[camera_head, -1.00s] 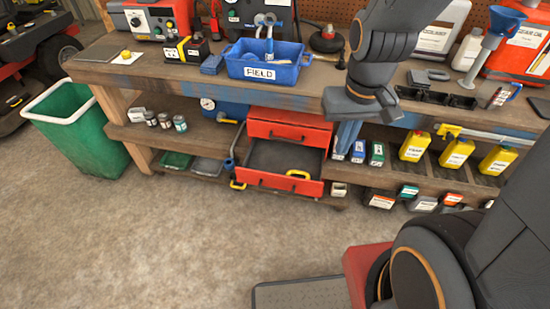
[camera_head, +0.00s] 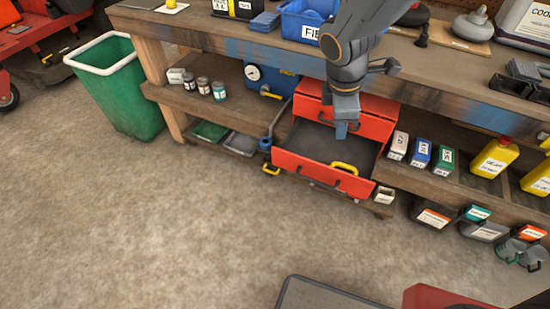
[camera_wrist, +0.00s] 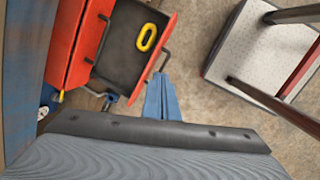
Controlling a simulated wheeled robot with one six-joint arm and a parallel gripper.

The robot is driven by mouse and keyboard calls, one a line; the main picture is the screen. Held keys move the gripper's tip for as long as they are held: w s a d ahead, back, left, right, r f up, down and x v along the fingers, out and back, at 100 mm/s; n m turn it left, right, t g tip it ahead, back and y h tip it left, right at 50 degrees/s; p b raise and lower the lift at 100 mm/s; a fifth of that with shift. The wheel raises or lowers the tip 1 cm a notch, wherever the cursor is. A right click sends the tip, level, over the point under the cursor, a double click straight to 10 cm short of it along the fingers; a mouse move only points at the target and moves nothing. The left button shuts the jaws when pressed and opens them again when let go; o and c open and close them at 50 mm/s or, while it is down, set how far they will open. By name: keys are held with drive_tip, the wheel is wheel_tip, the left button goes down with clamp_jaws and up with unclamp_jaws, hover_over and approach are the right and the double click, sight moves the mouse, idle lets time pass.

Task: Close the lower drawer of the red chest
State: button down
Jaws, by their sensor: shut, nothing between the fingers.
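The red chest (camera_head: 372,108) stands on the lower shelf under the workbench. Its lower drawer (camera_head: 318,175) is pulled out, with a dark handle on its front. A yellow ring-shaped thing (camera_head: 344,167) is at the drawer's front; in the wrist view it lies inside the drawer (camera_wrist: 146,37). The upper drawer looks shut. My gripper (camera_head: 341,132) points down above the open drawer, in front of the chest. In the wrist view the blue fingers (camera_wrist: 160,97) are together with nothing between them, beside the drawer in the picture. Whether they touch it, I cannot tell.
The workbench edge (camera_head: 240,47) overhangs the chest. Small boxes (camera_head: 421,153) stand right of it, and a blue gauge tank (camera_head: 268,80) left. A green bin (camera_head: 118,92) stands further left. The concrete floor (camera_head: 170,220) in front is clear.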

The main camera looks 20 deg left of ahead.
drive_tip(key=s+a+f+n+t+b, duration=0.1)
drive_tip(key=a+f+n+b, duration=0.3)
drive_tip(key=a+f+n, duration=0.45)
drive_tip(key=s+a+f+n+t+b, duration=0.1)
drive_tip(key=a+f+n+b, duration=0.4)
drive_tip(key=a, duration=0.7)
drive_tip(key=w+f+b, duration=0.1)
drive_tip(key=w+f, duration=0.6)
drive_tip(key=f, duration=0.1)
drive_tip(key=shift+w+d+f+n+y, duration=0.2)
drive_tip(key=shift+w+d+n+y, duration=0.05)
drive_tip(key=shift+d+n+y, duration=0.1)
